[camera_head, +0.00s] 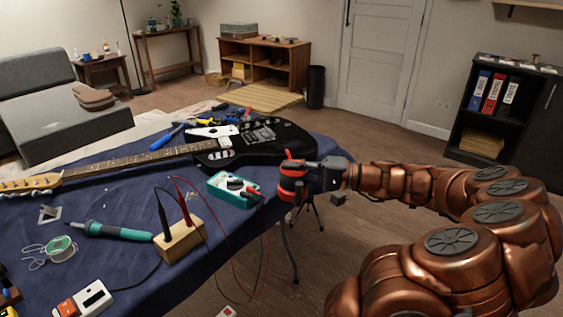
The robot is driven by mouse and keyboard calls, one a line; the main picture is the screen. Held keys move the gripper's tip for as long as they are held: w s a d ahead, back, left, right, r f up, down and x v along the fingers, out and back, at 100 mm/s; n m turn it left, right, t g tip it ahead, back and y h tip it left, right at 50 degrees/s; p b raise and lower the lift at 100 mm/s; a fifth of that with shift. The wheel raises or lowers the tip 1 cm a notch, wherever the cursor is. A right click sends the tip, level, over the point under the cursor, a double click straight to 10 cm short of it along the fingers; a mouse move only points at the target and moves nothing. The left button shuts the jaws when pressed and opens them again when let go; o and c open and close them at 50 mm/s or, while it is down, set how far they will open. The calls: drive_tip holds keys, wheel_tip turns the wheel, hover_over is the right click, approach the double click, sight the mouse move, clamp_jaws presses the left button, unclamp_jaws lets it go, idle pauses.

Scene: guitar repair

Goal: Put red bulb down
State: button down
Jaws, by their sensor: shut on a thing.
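My gripper (302,170) is at the middle of the view, just off the right edge of the blue-covered table. It is shut on the red bulb (289,186), whose red surface shows at and below the dark fingers. The fingers hide part of the bulb. The held bulb appears in front of the black guitar's (255,148) lower end and to the right of the teal multimeter (233,190). I cannot tell its exact height or whether it touches anything.
The blue cloth (120,205) carries a wooden block (179,242) with probes, a teal soldering iron (112,231), a solder spool (60,249) and several tools behind the guitar. Red and black leads hang over the table's edge. Bare cloth lies left of the multimeter.

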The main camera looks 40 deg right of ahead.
drive_tip(key=shift+s+a+r, duration=0.15)
drive_tip(key=shift+s, duration=0.9)
drive_tip(key=a+n+g+y+p, duration=0.1)
drive_tip(key=a+n+g+y, duration=0.1)
drive_tip(key=a, duration=0.2)
drive_tip(key=shift+w+d+f, duration=0.8)
drive_tip(key=shift+w+d, duration=0.1)
drive_tip(key=shift+w, duration=1.65)
drive_tip(key=shift+w+d+f, duration=0.75)
drive_tip(key=shift+w+d, duration=0.2)
drive_tip(key=shift+w, duration=1.65)
drive_tip(key=shift+w+d+f, duration=0.8)
drive_tip(key=shift+w+d, duration=0.1)
drive_tip(key=shift+w, duration=1.65)
drive_tip(key=shift+f, duration=0.2)
drive_tip(key=c, duration=1.2)
unclamp_jaws()
drive_tip(key=shift+c, duration=0.2)
